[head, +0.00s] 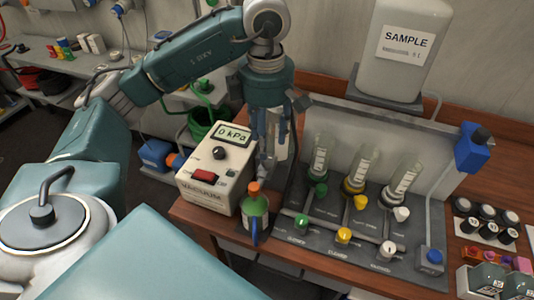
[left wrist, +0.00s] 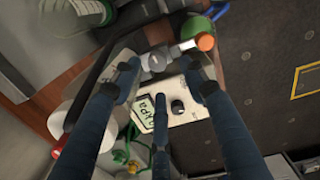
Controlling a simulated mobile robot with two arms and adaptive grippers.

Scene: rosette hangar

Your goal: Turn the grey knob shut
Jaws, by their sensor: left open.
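My left gripper (head: 268,160) points down just right of the white vacuum box (head: 190,192), whose display reads 0 kPa. In the left wrist view the fingers (left wrist: 162,75) are spread and empty. A rounded grey part (left wrist: 155,61), apparently the grey knob, shows between the fingertips; I cannot tell if they touch it. In the head view the gripper mostly hides this part. A pale stub (left wrist: 183,49) lies beside it, near the orange cap (left wrist: 206,42) of the green bottle (head: 256,212). My right gripper is not in view.
The box has a black dial (head: 218,153) and a red switch (head: 201,176). Right of the gripper stands a grey manifold (head: 340,235) with green, yellow and white knobs and clear tubes. A SAMPLE tank (head: 402,65) stands behind. The bench edge is close in front of the bottle.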

